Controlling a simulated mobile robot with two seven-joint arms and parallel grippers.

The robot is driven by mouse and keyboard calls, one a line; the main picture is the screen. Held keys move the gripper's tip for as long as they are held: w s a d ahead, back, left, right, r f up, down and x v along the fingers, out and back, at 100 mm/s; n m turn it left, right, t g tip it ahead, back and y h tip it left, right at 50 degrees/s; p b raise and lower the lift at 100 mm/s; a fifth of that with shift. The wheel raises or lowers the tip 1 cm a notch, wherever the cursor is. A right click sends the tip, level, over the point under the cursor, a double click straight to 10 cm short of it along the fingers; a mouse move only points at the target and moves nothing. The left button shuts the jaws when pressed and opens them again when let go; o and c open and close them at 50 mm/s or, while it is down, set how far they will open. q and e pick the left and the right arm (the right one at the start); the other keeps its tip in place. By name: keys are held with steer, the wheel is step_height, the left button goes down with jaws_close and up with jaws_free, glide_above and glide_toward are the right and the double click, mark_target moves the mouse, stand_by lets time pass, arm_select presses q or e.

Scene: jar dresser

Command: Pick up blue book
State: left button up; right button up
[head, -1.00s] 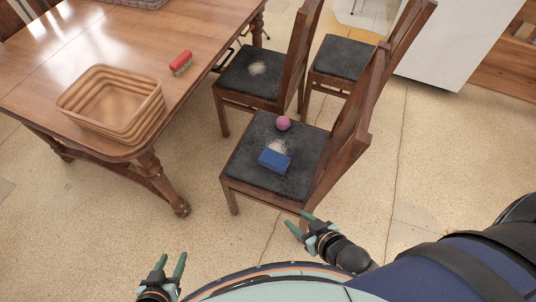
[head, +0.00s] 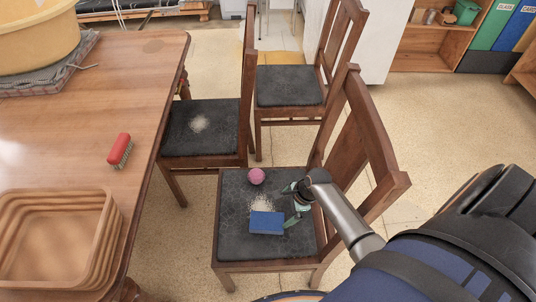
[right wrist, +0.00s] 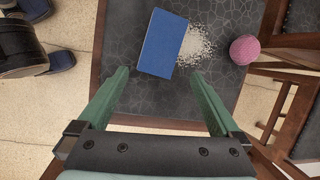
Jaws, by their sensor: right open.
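The blue book (head: 267,223) lies flat on the dark seat of the nearest wooden chair. In the right wrist view the blue book (right wrist: 162,43) lies ahead of the fingertips, apart from them. My right gripper (head: 291,204) is over that seat, just right of the book in the head view. In the right wrist view its two green fingers (right wrist: 158,76) are spread with nothing between them. My left gripper is not in view.
A pink ball (head: 257,176) and a pale crumbly patch (right wrist: 196,47) are beside the book on the chair seat (head: 232,240). The chair's backrest (head: 362,140) rises at right. A table (head: 70,150) at left bears a basket (head: 108,245) and a red brush (head: 119,150).

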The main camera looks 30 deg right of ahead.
steer(key=w+m, duration=0.2)
steer(key=b, duration=0.4)
glide_above(267, 220)
steer(key=s+d, duration=0.1)
steer(key=d, duration=0.1)
steer(key=shift+m+y, duration=0.4)
step_height(267, 220, down, 6)
steer(key=shift+s+a, duration=0.1)
steer(key=shift+a+f, duration=0.15)
steer(key=shift+f, duration=0.3)
steer(key=b+x, duration=0.2)
steer(key=x, duration=0.2)
steer(key=shift+f+b, duration=0.3)
steer(key=shift+a+f, duration=0.15)
steer(key=c, duration=1.5)
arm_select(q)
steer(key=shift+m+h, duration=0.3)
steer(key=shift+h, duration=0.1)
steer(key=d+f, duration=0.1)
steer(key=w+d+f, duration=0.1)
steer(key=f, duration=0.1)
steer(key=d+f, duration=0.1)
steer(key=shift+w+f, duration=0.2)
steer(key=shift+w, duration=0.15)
